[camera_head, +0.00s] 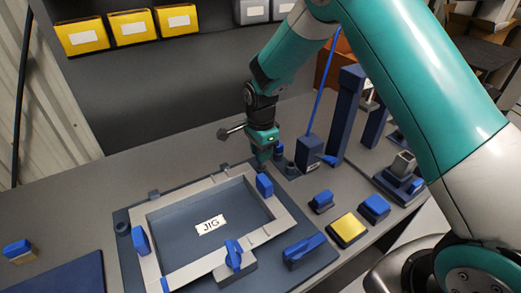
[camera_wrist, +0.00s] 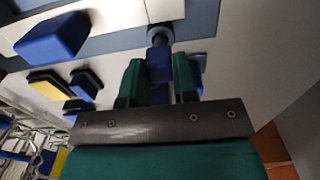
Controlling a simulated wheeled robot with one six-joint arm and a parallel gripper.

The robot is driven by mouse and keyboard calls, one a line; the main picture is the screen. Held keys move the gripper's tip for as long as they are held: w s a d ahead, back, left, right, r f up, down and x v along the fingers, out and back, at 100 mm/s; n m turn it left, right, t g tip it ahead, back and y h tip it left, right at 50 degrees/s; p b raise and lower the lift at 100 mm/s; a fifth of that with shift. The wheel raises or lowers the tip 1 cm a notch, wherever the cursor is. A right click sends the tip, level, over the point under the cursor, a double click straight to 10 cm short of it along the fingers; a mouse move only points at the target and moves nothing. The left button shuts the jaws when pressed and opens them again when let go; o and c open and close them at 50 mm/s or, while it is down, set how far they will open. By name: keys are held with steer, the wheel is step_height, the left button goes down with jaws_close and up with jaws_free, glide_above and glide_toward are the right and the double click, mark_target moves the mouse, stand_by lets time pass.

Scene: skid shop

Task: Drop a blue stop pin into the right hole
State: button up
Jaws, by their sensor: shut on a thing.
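My gripper (camera_head: 262,162) is at the far right corner of the jig, pointing down. In the wrist view its two teal fingers (camera_wrist: 158,78) are shut on a blue stop pin (camera_wrist: 158,64). The pin's dark lower end lines up with a round grey socket (camera_wrist: 160,34), the right hole; I cannot tell whether the tip is inside it or just above. In the head view the gripper hides the pin and this hole. The jig (camera_head: 133,205) is a dark plate with a light grey frame on it.
Blue clamps (camera_head: 264,185) stand around the frame. A dark blue block (camera_head: 309,153) with a thin blue rod and a tall post (camera_head: 346,110) stand just right of my gripper. A yellow block (camera_head: 347,229) lies at the right.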

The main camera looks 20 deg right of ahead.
steer(key=shift+f+b, duration=0.3)
steer(key=shift+f, duration=0.5)
stand_by(0.9)
steer(key=o, duration=1.4)
steer(key=shift+r, duration=0.1)
steer(key=shift+r+p, duration=2.7)
steer(key=shift+r, duration=0.75)
